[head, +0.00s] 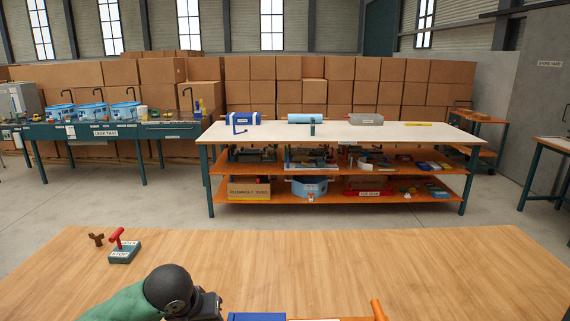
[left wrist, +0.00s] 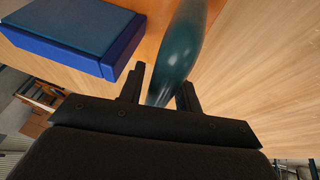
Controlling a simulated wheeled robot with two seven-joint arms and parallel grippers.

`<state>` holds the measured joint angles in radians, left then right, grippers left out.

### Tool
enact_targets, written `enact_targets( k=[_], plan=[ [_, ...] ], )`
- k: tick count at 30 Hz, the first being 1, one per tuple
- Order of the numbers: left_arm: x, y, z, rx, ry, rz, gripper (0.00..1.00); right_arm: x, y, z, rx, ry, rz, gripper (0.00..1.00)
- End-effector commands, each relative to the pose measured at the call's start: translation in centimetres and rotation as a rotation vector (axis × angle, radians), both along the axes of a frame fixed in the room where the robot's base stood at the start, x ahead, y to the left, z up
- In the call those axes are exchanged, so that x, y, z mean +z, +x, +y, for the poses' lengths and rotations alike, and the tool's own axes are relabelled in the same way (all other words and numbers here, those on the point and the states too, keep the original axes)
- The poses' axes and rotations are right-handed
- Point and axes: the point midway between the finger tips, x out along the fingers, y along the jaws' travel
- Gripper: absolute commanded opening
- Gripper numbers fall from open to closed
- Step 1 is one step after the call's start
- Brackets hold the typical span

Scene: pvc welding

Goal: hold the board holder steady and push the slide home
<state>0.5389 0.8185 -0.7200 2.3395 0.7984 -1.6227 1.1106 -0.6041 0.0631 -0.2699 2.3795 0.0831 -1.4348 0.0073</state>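My left gripper (head: 212,309) is low in the head view, at the near edge of the wooden table. In the left wrist view, the two dark fingers of my left gripper (left wrist: 160,88) stand apart, with a rounded teal piece (left wrist: 182,45) between them. I cannot tell whether the fingers press on it. A blue block (left wrist: 85,35) lies left of the fingers by an orange surface (left wrist: 158,22). In the head view, a blue part (head: 257,317) and an orange bar (head: 379,310) show at the bottom edge. Which piece is the slide is unclear. My right gripper is out of view.
The table's middle and right are clear. Beyond an open floor, a white-topped bench (head: 350,132) holds parts, with a teal bench (head: 110,131) at left.

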Motion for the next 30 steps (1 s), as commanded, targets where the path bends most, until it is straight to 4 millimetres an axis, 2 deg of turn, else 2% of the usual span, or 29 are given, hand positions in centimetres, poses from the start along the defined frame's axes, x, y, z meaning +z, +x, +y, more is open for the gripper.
enact_targets(
  k=[1, 4, 5, 30],
  plan=[
    [0.01, 0.00, 0.00, 0.000, 0.000, 0.000, 0.23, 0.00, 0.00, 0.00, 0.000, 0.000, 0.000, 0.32],
    [0.01, 0.00, 0.00, 0.000, 0.000, 0.000, 0.04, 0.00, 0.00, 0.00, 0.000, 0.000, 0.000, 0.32],
    [0.01, 0.00, 0.00, 0.000, 0.000, 0.000, 0.00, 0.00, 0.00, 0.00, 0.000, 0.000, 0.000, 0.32],
    [-0.07, -0.02, -0.24, -0.001, 0.001, 0.001, 0.00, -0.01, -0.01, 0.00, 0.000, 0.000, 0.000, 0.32]
  ],
)
